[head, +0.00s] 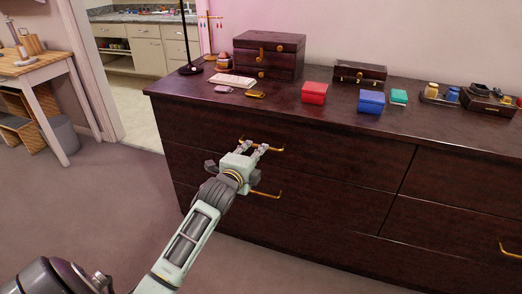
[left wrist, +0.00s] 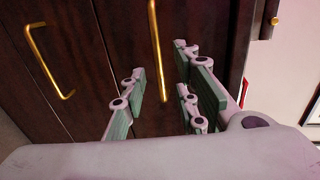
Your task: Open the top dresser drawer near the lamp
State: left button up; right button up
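The dark wood dresser (head: 420,108) fills the right and middle of the head view. Its top left drawer (head: 345,158) looks shut, flush with the front, and has a brass bar handle (head: 276,149). The lamp's black pole and base (head: 190,69) stand on the dresser's left end; its top is cut off. My left gripper (head: 252,147) is at this handle. In the left wrist view its fingers (left wrist: 158,98) are apart, with the brass handle (left wrist: 154,35) showing between and beyond them; I cannot tell whether they touch it. My right gripper is not in view.
A lower drawer handle (head: 265,193) is just below my gripper. On top stand a jewelry box (head: 268,58), a red box (head: 314,93), a blue box (head: 371,102) and other small items. Carpet (head: 130,190) is clear before the dresser; a wooden table (head: 35,66) stands far left.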

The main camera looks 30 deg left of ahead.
pick_arm(q)
jog(key=b+x, duration=0.1)
jog(key=x, duration=0.5)
jog(key=shift+w+f, duration=0.1)
jog(key=shift+w, duration=0.15)
jog(key=shift+c, duration=0.5)
grip_shut()
